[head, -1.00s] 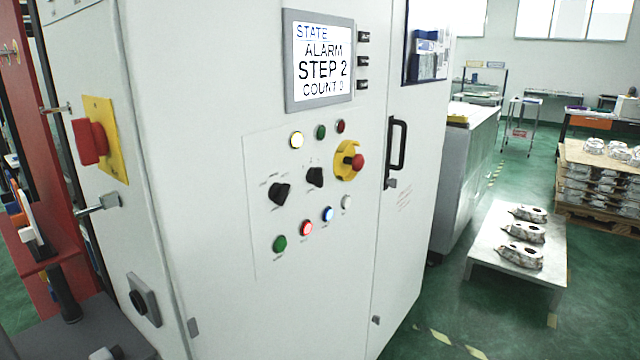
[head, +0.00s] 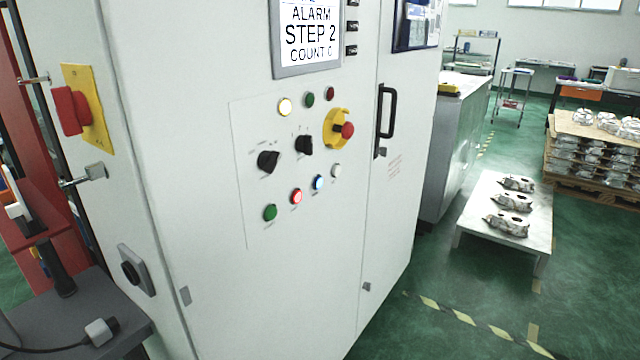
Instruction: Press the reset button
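The control panel (head: 245,130) is on the front of a white cabinet in the head view. Its lower row holds a green button (head: 270,212), a lit red button (head: 296,196), a lit blue button (head: 318,183) and a white button (head: 336,170). The labels are too small to read, so I cannot tell which is the reset button. Above are two black selector knobs, a red emergency stop (head: 347,130) on a yellow ring, and a lit yellow-white lamp (head: 285,106). The screen (head: 308,35) reads ALARM, STEP 2. Neither gripper is in view.
A black door handle (head: 386,110) juts from the cabinet. A red switch on a yellow plate (head: 88,108) is on its left side. A low white table (head: 480,215) with castings stands at right. Green floor (head: 430,280) is clear in front of it.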

